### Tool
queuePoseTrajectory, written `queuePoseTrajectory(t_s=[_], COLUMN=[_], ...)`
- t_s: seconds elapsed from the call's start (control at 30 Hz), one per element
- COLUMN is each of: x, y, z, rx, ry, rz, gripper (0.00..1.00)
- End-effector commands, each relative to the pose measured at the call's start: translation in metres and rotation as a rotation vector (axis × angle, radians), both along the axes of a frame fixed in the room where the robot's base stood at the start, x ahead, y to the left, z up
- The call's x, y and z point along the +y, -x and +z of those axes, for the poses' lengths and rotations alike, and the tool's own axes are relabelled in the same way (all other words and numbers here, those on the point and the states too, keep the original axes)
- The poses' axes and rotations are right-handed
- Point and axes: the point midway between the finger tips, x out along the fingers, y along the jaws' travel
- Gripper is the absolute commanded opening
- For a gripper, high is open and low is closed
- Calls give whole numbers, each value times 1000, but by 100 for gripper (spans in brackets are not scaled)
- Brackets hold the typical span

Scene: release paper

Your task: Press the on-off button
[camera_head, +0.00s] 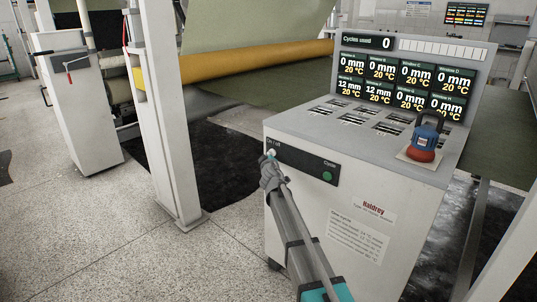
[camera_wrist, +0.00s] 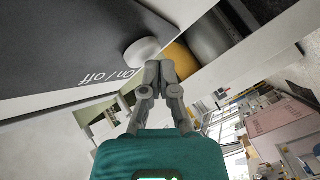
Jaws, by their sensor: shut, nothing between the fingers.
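The on-off button is a white round knob (camera_wrist: 142,52) on a dark panel beside the label "On / off" in the wrist view. In the head view the button (camera_head: 271,153) is a small pale spot at the left end of the black panel (camera_head: 302,164) on the console's front. My gripper (camera_wrist: 159,66) is shut and empty, its fingertips right beside the button in the wrist view. In the head view my gripper (camera_head: 267,162) sits just below the button and partly covers that end of the panel. Whether the tips touch it, I cannot tell.
A green button (camera_head: 327,175) is at the panel's right end. The grey console (camera_head: 290,215) carries a display (camera_head: 408,82) and a red and blue padlock-like device (camera_head: 425,138). A white post (camera_head: 170,120) and a yellow roller (camera_head: 230,62) stand left and behind. Speckled floor (camera_head: 110,240) is clear at left.

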Motion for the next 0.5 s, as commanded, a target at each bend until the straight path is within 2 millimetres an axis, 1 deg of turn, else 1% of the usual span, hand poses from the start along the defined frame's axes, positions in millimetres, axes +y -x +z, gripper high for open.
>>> queuePoseTrajectory(t_s=[0.5], x=[-5], y=[-5], z=[0], rx=[1], ry=[-1], rz=[-1], gripper=[0])
